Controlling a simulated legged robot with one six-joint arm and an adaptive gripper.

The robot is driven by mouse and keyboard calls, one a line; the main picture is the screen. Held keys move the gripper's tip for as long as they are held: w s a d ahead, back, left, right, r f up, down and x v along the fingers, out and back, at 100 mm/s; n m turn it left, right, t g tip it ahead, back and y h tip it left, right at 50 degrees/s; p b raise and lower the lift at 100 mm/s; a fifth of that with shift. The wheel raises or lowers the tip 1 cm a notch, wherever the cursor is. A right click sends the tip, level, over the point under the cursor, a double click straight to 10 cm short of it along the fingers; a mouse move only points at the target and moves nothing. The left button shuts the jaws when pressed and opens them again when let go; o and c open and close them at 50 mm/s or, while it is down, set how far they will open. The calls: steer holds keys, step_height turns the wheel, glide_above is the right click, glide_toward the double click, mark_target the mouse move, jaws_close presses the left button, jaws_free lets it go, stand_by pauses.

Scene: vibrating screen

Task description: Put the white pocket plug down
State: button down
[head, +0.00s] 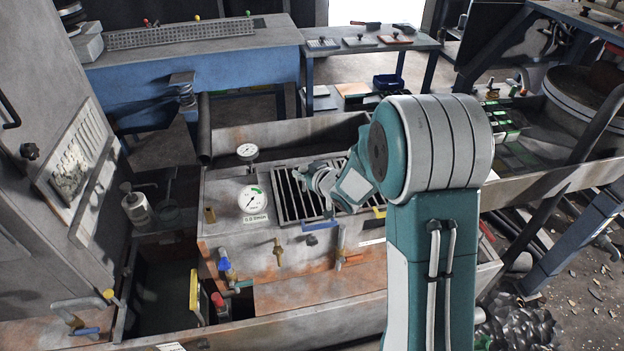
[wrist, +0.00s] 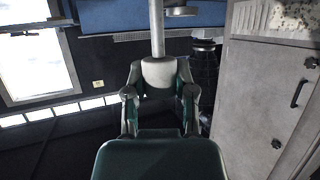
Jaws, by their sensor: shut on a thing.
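In the wrist view my gripper (wrist: 160,68) has its two teal-grey fingers closed on both sides of a pale, rounded piece, the white pocket plug (wrist: 158,77). The plug cannot be made out there.
Two round gauges (head: 252,199) and small valves stand on the box's left and front. A dark upright pipe (head: 204,130) rises behind it. A grey cabinet (head: 45,170) stands left. A blue bench (head: 200,70) and small table (head: 365,45) are behind.

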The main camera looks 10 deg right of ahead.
steer(key=w+d+f, duration=0.1)
steer(key=w+f, duration=0.2)
steer(key=f, duration=0.1)
steer(key=w+d+f, duration=0.1)
steer(key=w+f, duration=0.3)
steer(key=w+d+f, duration=0.1)
steer(key=w+f, duration=0.3)
steer(key=shift+w+d, duration=0.25)
steer(key=shift+d, duration=0.2)
steer(key=shift+c, duration=2.2)
jaws_free()
steer(key=shift+f, duration=0.1)
steer(key=shift+a, duration=0.25)
